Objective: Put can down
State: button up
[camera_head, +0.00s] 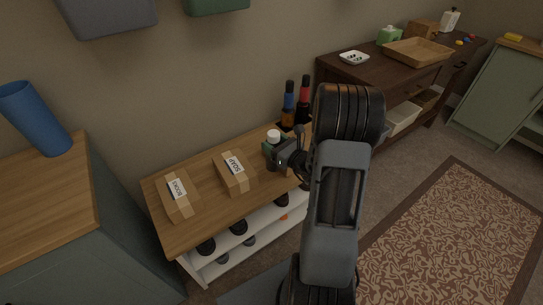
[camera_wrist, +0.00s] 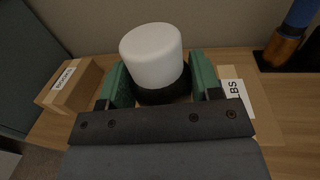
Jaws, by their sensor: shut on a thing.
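The can (camera_wrist: 153,58) has a white rounded upper part and a dark lower part. In the wrist view it is between the two green fingers of my gripper (camera_wrist: 160,85), which is shut on it. In the head view, the can's white top (camera_head: 273,135) shows at my gripper (camera_head: 274,149), over the back of the low wooden bench (camera_head: 215,207). The can looks roughly upright. Its lower end is hidden behind the gripper, so I cannot tell whether it touches the bench top.
Two labelled cardboard boxes (camera_head: 180,207) (camera_head: 247,184) lie on the bench to the left. Bare wood shows along the bench's front.

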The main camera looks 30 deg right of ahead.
jog(key=w+d+f+b, duration=0.1)
jog(key=w+f+b, duration=0.1)
jog(key=f, duration=0.5)
jog(key=shift+w+f+b, duration=0.35)
jog(key=shift+w+b, duration=0.05)
jog(key=shift+w, duration=0.45)
jog(key=shift+f, duration=0.1)
jog(key=o, duration=0.6)
jog(key=shift+f, duration=0.15)
jog(key=o, duration=0.5)
